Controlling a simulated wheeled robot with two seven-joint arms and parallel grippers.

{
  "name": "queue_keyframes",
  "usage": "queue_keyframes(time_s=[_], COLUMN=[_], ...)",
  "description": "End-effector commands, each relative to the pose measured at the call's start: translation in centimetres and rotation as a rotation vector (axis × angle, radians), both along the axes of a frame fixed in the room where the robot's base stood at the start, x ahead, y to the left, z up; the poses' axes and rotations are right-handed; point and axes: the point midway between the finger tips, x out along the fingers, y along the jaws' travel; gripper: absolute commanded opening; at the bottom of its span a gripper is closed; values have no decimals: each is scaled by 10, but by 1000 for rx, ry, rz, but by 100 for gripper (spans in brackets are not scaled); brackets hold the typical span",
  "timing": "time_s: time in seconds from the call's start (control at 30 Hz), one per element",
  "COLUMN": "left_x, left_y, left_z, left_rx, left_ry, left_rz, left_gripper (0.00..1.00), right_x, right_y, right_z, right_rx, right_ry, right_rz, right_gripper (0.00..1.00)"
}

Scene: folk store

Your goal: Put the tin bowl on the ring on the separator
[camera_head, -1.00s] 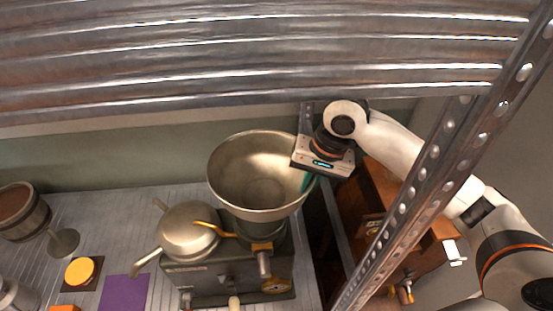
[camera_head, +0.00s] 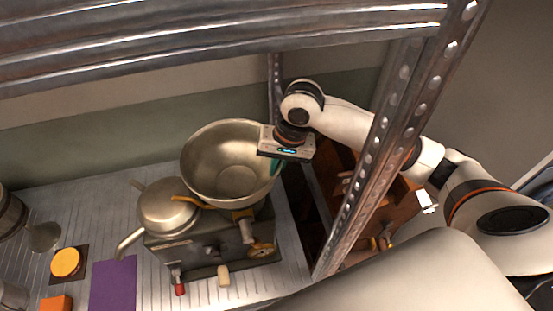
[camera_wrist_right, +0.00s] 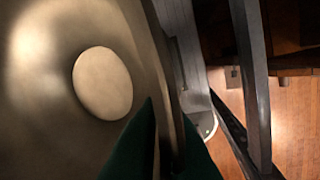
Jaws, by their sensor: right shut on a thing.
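The tin bowl (camera_head: 225,178) is a wide metal bowl, open side up, above the right part of the separator (camera_head: 205,250). The separator is a dark boxy machine with a round lidded metal pot and spouts on its left. The bowl hides the ring, and I cannot tell whether it touches it. My right gripper (camera_head: 276,166) is shut on the bowl's right rim. In the right wrist view, its green fingers (camera_wrist_right: 168,135) pinch the rim, with the bowl's inside (camera_wrist_right: 55,110) on the left. My left gripper is not in view.
A perforated metal post (camera_head: 365,170) stands right of the separator, in front of my right arm. Metal beams (camera_head: 200,50) cross above. A purple mat (camera_head: 113,285), an orange disc (camera_head: 65,262) and a wooden bucket (camera_head: 10,213) are at left. A wooden cabinet (camera_head: 385,205) stands behind the post.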

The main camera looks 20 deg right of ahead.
Motion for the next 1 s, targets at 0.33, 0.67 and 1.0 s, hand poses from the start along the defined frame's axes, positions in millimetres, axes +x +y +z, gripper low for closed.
queue_keyframes(time_s=[0.33, 0.67, 1.0], left_x=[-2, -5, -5], left_y=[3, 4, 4], left_z=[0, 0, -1], left_rx=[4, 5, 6], left_ry=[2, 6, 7], left_rz=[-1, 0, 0], left_gripper=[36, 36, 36], right_x=[1, 0, 0], right_y=[0, 0, 0], right_z=[0, -4, -6], right_rx=[2, 1, 0], right_ry=[-3, -2, -2], right_rz=[1, 1, 1], right_gripper=[0, 0, 31])
